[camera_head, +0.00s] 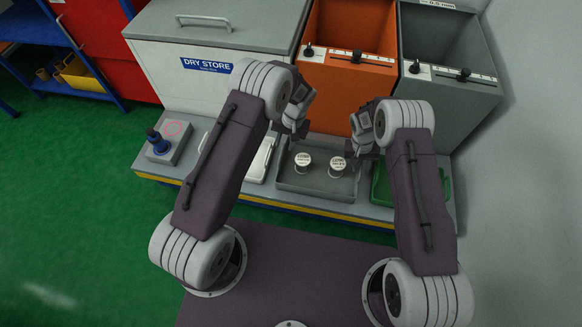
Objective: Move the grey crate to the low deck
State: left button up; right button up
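The grey crate (315,187) sits on a long low grey ledge with a yellow front stripe (263,199), in the middle of the head view. Two small white-topped round spools (303,161) (337,166) stand in it. My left gripper (296,127) is above the crate's back left part. My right gripper (352,154) is above its back right part and hides some of that side. Both fingertips are small and dark here, so their opening is unclear. I cannot tell whether either one touches the crate. No separate low deck is clearly identifiable.
A white tray (262,160) lies left of the crate, and a green tray (381,186) lies right of it. A blue-knobbed device (157,143) stands far left. The dry store box (185,85), orange bin (345,90) and grey bin (450,100) stand behind.

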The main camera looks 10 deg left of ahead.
pick_arm(q)
jog(key=r, duration=0.2)
jog(key=d+r, duration=0.1)
jog(key=r, duration=0.1)
jog(key=shift+r, duration=0.35)
pick_arm(e)
notch_tip(320, 180, up, 12)
jog(key=a, duration=0.2)
jog(key=shift+a, duration=0.2)
pick_arm(q)
jog(key=shift+a, duration=0.15)
pick_arm(e)
jog(key=shift+d+f, duration=0.15)
